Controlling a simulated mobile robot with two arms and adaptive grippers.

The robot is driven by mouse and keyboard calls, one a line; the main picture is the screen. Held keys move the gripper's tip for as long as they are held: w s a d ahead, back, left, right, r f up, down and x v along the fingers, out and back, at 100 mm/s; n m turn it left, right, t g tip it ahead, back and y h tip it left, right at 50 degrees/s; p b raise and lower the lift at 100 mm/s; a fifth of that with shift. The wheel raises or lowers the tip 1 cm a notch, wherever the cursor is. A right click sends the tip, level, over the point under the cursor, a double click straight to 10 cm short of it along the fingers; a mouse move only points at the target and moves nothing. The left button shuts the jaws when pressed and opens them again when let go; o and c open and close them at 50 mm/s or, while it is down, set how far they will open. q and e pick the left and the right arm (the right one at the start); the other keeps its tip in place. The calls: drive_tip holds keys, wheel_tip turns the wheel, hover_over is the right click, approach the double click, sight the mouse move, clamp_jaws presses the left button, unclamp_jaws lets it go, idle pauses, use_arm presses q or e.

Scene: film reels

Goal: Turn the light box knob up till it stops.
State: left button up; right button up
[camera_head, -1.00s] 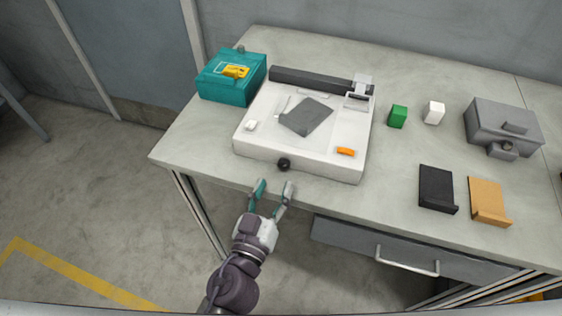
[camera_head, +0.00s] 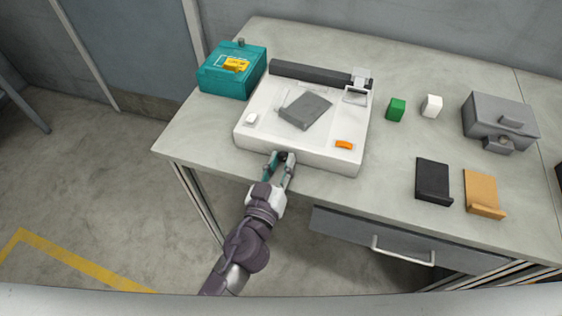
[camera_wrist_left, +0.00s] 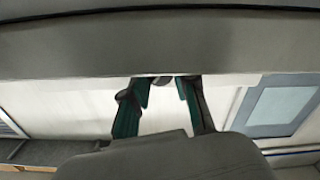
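The light box (camera_head: 255,135) is a white, flat box near the table's front left edge. Its dark round knob (camera_head: 283,157) is on the front face. My left gripper (camera_head: 281,160) is at the knob, with one teal finger on each side of it. In the left wrist view the knob (camera_wrist_left: 162,80) shows between the fingertips (camera_wrist_left: 162,85), with small gaps beside it. The gripper looks open, partly closed around the knob; I see no clear contact. My right gripper is not in view.
A grey sheet (camera_head: 305,110), a white piece (camera_head: 251,119) and an orange piece (camera_head: 344,145) lie on the light box. A teal case (camera_head: 225,82) stands behind left. Green (camera_head: 396,110) and white (camera_head: 432,106) blocks sit right. A drawer handle (camera_head: 403,257) juts out below.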

use_arm(q)
clamp_jaws()
drive_tip(key=shift+m, duration=0.3)
drive_tip(key=m+b, duration=0.1)
drive_tip(key=m, duration=0.2)
drive_tip(key=shift+m, duration=0.3)
drive_tip(key=m, duration=0.5)
drive_tip(key=shift+m, duration=0.4)
drive_tip(key=o, duration=0.9)
unclamp_jaws()
drive_tip(key=shift+o, duration=0.2)
drive_tip(key=shift+n, duration=0.3)
